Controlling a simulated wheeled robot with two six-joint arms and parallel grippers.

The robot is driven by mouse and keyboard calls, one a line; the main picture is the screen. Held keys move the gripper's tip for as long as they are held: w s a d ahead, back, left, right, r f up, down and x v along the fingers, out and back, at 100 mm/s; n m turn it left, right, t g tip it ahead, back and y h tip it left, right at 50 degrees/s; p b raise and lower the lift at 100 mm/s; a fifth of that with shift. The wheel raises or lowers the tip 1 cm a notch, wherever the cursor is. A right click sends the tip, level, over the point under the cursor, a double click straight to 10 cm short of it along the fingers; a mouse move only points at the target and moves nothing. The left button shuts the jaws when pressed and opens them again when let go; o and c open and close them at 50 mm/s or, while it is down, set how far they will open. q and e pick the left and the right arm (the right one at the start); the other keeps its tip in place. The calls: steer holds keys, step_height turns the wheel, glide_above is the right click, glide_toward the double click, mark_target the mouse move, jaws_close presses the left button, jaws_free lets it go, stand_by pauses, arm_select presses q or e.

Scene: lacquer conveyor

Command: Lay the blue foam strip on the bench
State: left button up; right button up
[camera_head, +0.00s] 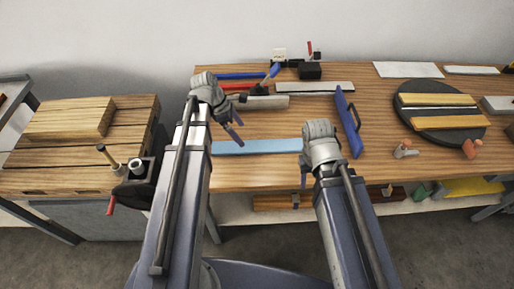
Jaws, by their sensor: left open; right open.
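A light blue foam strip (258,146) lies flat on the wooden bench (250,178), running left to right near the front edge. My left gripper (234,131) is open above the strip's left part, with nothing between its fingers. My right gripper (306,172) is open at the strip's right end, which its wrist partly hides. Its fingers point down, and I cannot tell whether they touch the strip. Part of the strip's left end is close to my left arm.
A dark blue clamp-like bar (348,122) stands right of the strip. A round dark turntable (440,133) holds several wooden bars. Grey and white bars (315,87) lie behind. A wooden side table (60,178) with a block (70,118) is at left.

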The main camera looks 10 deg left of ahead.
mark_target(251, 146)
arm_select(q)
steer(key=shift+b+x, duration=1)
steer(key=shift+x, duration=0.3)
steer(key=shift+f, duration=0.1)
steer(key=b+x, duration=0.5)
steer(key=shift+d, duration=0.1)
steer(key=shift+s, duration=0.1)
steer(key=c, duration=1.4)
step_height(251, 146, up, 10)
steer(key=p, duration=1)
